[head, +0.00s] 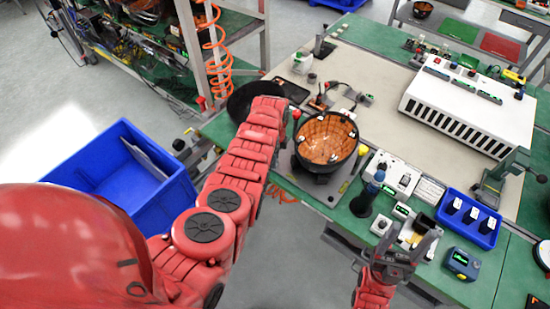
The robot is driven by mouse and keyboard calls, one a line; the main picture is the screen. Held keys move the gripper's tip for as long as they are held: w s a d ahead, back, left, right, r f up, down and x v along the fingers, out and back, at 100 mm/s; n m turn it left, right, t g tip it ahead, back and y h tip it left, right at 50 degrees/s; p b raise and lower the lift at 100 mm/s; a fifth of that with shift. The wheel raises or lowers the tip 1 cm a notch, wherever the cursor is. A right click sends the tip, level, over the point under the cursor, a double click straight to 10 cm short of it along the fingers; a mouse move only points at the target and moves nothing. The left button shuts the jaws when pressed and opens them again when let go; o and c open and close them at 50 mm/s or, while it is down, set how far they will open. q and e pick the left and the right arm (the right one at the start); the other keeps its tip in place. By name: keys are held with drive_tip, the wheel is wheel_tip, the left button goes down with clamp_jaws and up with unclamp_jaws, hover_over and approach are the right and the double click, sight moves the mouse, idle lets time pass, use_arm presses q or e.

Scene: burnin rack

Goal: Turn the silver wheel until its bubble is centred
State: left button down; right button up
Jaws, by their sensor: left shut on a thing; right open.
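I cannot make out the silver wheel or its bubble for certain. My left arm (240,165) reaches over the bench's near left edge. It hides its own fingertips and whatever is beneath them. A dark round thing (243,101) shows partly behind the end of this arm. A black-rimmed bowl-shaped part (327,141), orange inside, stands on a grey plate just right of the arm. My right gripper (409,241) is open at the bench's front edge, by small white devices (401,211) with green displays or vials; which one, if any, bears the bubble is too small to tell.
A white slotted unit (468,105) sits farther back. The beige mat (385,75) has clear room.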

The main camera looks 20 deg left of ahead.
use_arm(q)
drive_tip(key=shift+n, duration=0.3)
